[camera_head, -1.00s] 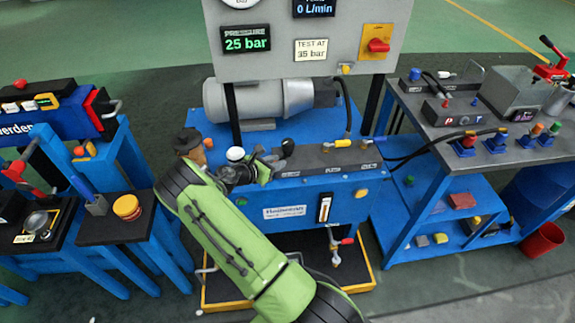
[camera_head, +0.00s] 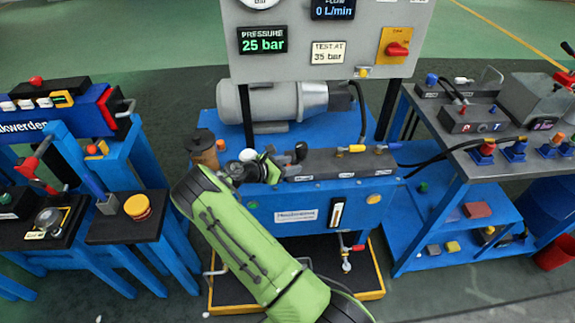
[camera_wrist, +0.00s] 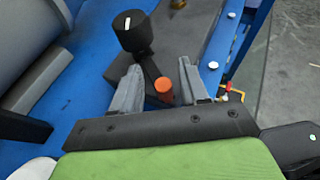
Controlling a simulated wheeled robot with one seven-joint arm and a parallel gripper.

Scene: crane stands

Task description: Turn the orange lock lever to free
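The orange lock lever shows as an orange round cap (camera_wrist: 164,87) in the wrist view, standing on the dark block of the blue bench. My gripper (camera_wrist: 160,75) is open, with one grey finger on each side of the orange cap. The cap sits between the fingers, nearer the right one; I cannot tell whether either finger touches it. A black knob (camera_wrist: 132,31) on a dark arm stands just beyond the left finger. In the head view my gripper (camera_head: 276,166) is over the left end of the dark block and the orange cap is hidden there.
A dark block with yellow-handled valves (camera_head: 352,149) runs to the right along the blue bench. The grey gauge panel (camera_head: 280,69) and a grey motor (camera_head: 270,101) stand behind. A side table with a yellow button (camera_head: 137,206) is at left, another workbench (camera_head: 470,175) at right.

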